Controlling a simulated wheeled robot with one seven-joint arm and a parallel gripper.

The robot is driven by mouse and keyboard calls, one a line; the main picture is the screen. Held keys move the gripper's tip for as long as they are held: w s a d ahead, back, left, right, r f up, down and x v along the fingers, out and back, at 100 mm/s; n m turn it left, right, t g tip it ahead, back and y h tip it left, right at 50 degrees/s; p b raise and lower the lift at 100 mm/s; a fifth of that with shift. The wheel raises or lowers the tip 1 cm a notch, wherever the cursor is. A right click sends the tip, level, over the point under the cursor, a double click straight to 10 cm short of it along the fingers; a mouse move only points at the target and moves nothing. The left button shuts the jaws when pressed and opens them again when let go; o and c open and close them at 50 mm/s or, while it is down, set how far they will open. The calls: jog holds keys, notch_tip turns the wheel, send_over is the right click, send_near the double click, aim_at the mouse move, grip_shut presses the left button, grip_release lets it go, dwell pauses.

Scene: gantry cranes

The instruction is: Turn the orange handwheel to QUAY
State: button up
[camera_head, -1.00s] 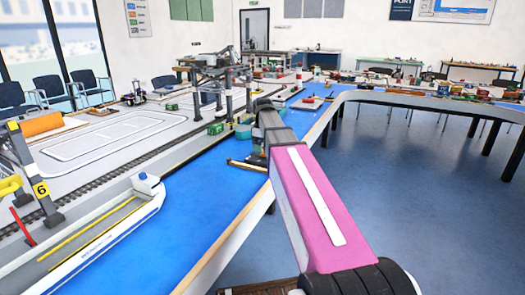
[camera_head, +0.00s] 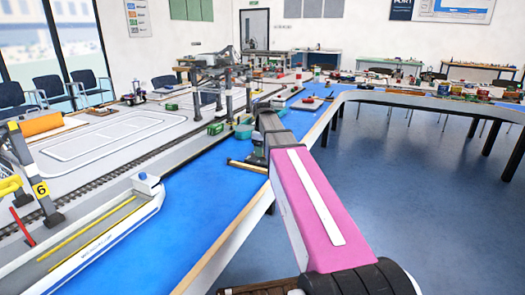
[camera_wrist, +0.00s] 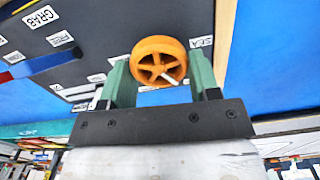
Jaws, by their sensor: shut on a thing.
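The orange handwheel (camera_wrist: 147,46) shows at the top middle of the wrist view, a spoked wheel on a dark panel (camera_wrist: 110,30). A white mark lies on its lower right part. My gripper (camera_wrist: 160,68) has its two green fingers on the left and right of the wheel's rim and is shut on it. A white label reading SEA (camera_wrist: 201,42) is right of the wheel. Another small label (camera_wrist: 96,78) is on its left, partly by the finger and too small to read. In the head view my arm hides the handwheel and fingers.
A label reading GRAB (camera_wrist: 41,17) and a dark blue bar with a red end (camera_wrist: 35,66) are left on the panel. In the head view, a white-and-blue ship (camera_head: 105,235) lies on the blue water strip (camera_head: 200,200). Gantry cranes (camera_head: 225,85) stand beyond. The floor at right is clear.

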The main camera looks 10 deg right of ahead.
jog(key=m, duration=0.5)
jog(key=shift+w+d+m, duration=0.1)
jog(key=shift+m, duration=0.3)
jog(key=m, duration=0.5)
jog(key=shift+d+m, duration=0.1)
jog(key=shift+m, duration=0.2)
jog(key=o, duration=0.9)
jog(key=shift+r, duration=0.1)
notch_tip(320, 180, up, 11)
jog(key=shift+f, duration=0.15)
dwell(0.3)
